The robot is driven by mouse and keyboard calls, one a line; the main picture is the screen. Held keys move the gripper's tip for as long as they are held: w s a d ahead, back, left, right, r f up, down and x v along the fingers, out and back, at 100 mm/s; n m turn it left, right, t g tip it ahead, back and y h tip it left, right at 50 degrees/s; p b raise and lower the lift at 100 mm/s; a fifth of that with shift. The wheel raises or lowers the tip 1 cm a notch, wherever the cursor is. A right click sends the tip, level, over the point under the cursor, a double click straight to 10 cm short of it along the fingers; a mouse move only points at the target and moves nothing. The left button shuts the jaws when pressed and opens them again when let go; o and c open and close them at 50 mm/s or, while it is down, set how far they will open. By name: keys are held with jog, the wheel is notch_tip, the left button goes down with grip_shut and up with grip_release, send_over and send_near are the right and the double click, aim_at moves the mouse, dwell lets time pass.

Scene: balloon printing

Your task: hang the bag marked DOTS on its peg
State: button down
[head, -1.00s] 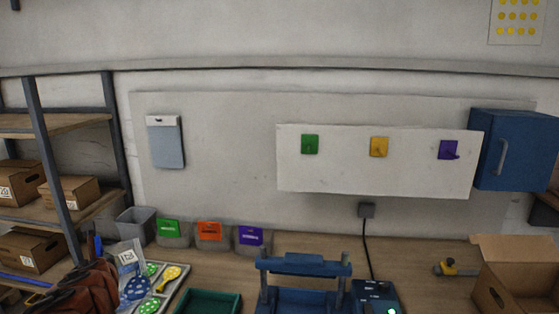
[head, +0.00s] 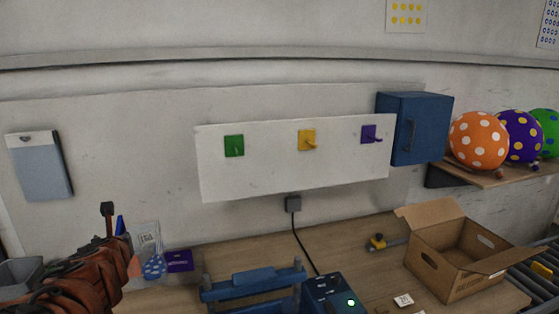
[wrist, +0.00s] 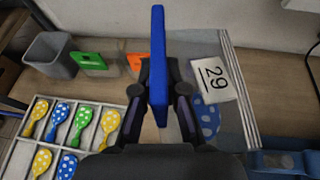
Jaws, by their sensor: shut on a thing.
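My gripper (wrist: 158,90) is shut on a blue bar (wrist: 157,45), seen edge-on between its fingers in the wrist view. A clear bag with a white label (wrist: 215,78) and a blue dotted balloon shape shows just right of the fingers. In the head view, the bag (head: 150,242) hangs beside my gripper (head: 119,230) at lower left, above the bench. I cannot read DOTS on it. A white board on the wall carries a green peg (head: 234,146), a yellow peg (head: 307,140) and a purple peg (head: 370,134). All three pegs are bare and apart from the bag.
A blue press (head: 253,288) and a control box (head: 330,292) stand on the bench below the board. A blue cabinet (head: 414,128) is right of the pegs. An open carton (head: 455,262) stands at right. A tray of dotted balloon shapes (wrist: 75,108) lies below the gripper.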

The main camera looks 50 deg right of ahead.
jog(key=s+d+r+m+g+h, duration=0.2)
jog(key=d+r+m, duration=0.1)
jog(key=d, duration=0.6)
jog(key=s+d+r+m+g+h+b, duration=0.1)
jog(key=s+d+r+m+g+h, duration=0.15)
jog(key=d, duration=0.75)
jog(key=s+d+r+m+g+h, duration=0.2)
jog(key=s+d+r+m+g, duration=0.1)
jog(key=d, duration=0.6)
jog(key=s+d+r+m+g, duration=0.3)
jog(key=s+d+m+g, duration=0.15)
jog(key=s+d, duration=0.55)
jog(key=s+d+r+m+g, duration=0.3)
jog(key=s+d+m+g, duration=0.15)
jog(key=s+d, duration=0.55)
jog(key=shift+n+h, duration=0.25)
jog(key=shift+n, duration=0.2)
jog(key=w+d, duration=0.1)
jog(key=w, duration=0.1)
jog(key=w+d, duration=0.2)
jog(key=w, duration=0.1)
jog(key=w+d+f+p, duration=0.1)
jog(key=w, duration=0.2)
jog(key=shift+w+d, duration=0.25)
jog(key=shift+d, duration=0.1)
jog(key=shift+d+f, duration=0.1)
jog(key=shift+f, duration=0.1)
